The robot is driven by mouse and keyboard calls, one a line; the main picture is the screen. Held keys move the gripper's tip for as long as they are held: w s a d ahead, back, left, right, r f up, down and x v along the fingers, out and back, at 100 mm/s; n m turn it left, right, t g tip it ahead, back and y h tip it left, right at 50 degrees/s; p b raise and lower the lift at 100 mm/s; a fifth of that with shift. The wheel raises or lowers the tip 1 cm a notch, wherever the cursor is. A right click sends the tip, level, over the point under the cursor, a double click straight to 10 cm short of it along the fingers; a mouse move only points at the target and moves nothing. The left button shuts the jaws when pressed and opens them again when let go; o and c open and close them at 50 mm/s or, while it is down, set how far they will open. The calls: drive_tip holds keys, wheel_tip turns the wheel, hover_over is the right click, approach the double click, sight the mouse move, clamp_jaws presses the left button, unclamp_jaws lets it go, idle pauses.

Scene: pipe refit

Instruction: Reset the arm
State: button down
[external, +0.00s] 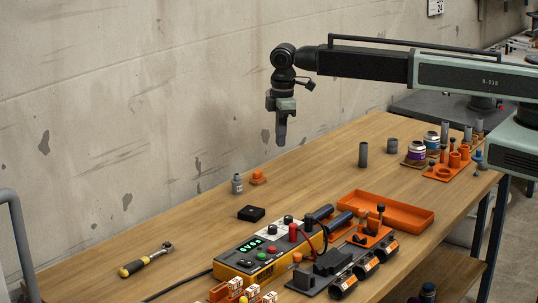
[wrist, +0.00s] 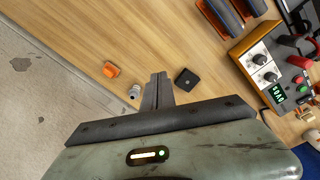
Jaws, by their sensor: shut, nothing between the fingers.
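My arm (external: 370,65) reaches in from the right in the external view, with its wrist bent downward. My gripper (external: 281,142) points down and hangs above the far edge of the wooden bench (external: 325,158), close to the wall. Its fingers are shut together with nothing between them. In the wrist view my gripper (wrist: 158,78) also shows closed and empty, with bare wood beyond its tips.
Below stand a small grey bottle (external: 237,184), an orange piece (external: 258,177) and a black block (external: 251,213). Grey pipes (external: 363,155) stand right. The concrete wall (external: 120,120) is behind.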

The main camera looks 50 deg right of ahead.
drive_tip(key=s+d+f+m, duration=0.1)
drive_tip(key=s+d+m, duration=0.1)
drive_tip(key=d, duration=0.6)
drive_tip(key=s+d+m, duration=0.2)
drive_tip(key=d, duration=0.6)
drive_tip(key=s+d+m+b, duration=0.1)
drive_tip(key=s+d+m, duration=0.6)
drive_tip(key=s+d, duration=0.5)
drive_tip(key=shift+s+f+g, duration=0.25)
drive_tip(key=shift+s+g, duration=0.05)
drive_tip(key=shift+s, duration=0.8)
drive_tip(key=shift+d, duration=0.1)
